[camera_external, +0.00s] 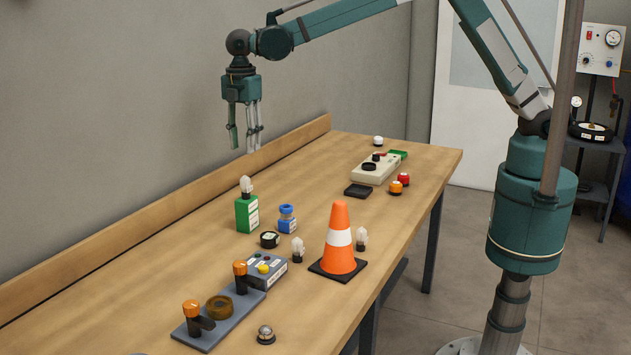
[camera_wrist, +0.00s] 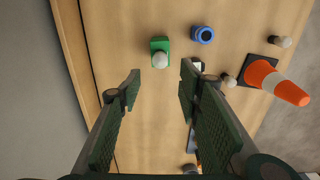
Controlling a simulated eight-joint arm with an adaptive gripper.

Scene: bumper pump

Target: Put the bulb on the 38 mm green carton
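A green carton (camera_external: 246,215) stands upright on the table, with a clear bulb (camera_external: 246,184) upright on its top. In the wrist view the carton (camera_wrist: 160,44) and its bulb (camera_wrist: 160,61) lie ahead between the fingers. Two other bulbs stand on the table, one left of the cone (camera_external: 297,248) and one right of it (camera_external: 361,239). My gripper (camera_external: 244,148) is in the air above the green carton, pointing down and touching nothing. In the wrist view its fingers (camera_wrist: 160,73) are wide apart and empty.
A blue-capped bottle (camera_external: 287,219) stands just right of the carton. A traffic cone (camera_external: 340,240), a black round gauge (camera_external: 270,239), a grey button box (camera_external: 265,270) and a lever panel (camera_external: 217,315) are nearer. A beige box (camera_external: 375,168) is farther back. The table's left side is mostly clear.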

